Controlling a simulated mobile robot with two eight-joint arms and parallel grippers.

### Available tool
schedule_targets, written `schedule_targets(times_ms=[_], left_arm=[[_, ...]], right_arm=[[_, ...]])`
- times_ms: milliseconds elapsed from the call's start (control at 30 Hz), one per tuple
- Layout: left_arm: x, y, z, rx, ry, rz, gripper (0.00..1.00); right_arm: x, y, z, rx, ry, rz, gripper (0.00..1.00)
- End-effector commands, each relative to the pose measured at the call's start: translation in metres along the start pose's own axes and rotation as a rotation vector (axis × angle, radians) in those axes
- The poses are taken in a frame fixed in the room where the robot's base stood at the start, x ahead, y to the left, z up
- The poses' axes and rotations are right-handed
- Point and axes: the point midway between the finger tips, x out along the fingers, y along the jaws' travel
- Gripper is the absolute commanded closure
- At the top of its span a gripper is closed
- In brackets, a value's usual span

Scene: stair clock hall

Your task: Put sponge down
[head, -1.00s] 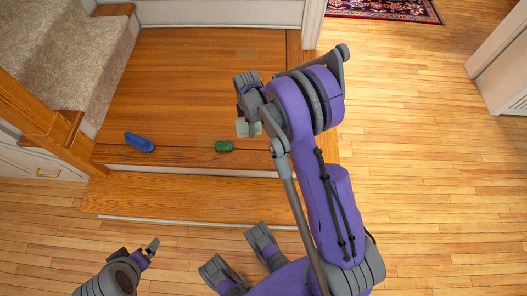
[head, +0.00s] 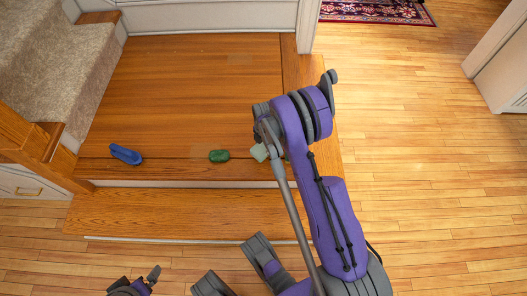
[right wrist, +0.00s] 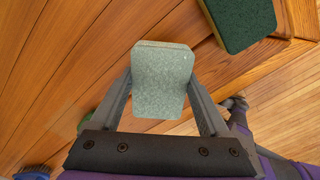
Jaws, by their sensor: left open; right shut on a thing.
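The sponge (head: 259,152) is a pale grey-green block. My right gripper (right wrist: 160,88) is shut on it, with one finger along each side in the right wrist view. In the head view the sponge is over the front part of the wooden landing (head: 200,85); I cannot tell whether it touches the wood. My right arm hides most of that gripper there. My left gripper (head: 147,279) is open and empty at the bottom edge of the head view, partly cut off.
A dark green block (right wrist: 240,18) lies on the sponge's other side, mostly behind my arm in the head view. A step edge runs in front; the wood behind is clear.

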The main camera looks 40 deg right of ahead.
Motion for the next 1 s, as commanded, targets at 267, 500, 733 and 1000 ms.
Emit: schedule_targets(times_ms=[267,500,733,1000], left_arm=[[0.011,0.0,0.003,0.0,-0.003,0.0,0.0],[0.01,0.0,0.002,0.0,-0.003,0.0,0.0],[0.013,0.0,0.003,0.0,-0.003,0.0,0.0],[0.013,0.0,0.003,0.0,-0.003,0.0,0.0]], right_arm=[[0.035,0.0,0.0,0.0,0.0,0.0,0.8],[0.035,0.0,0.0,0.001,0.0,0.0,0.8],[0.039,0.0,0.0,0.001,0.0,0.0,0.08],[0.038,0.0,0.0,0.001,0.0,0.0,0.0]])
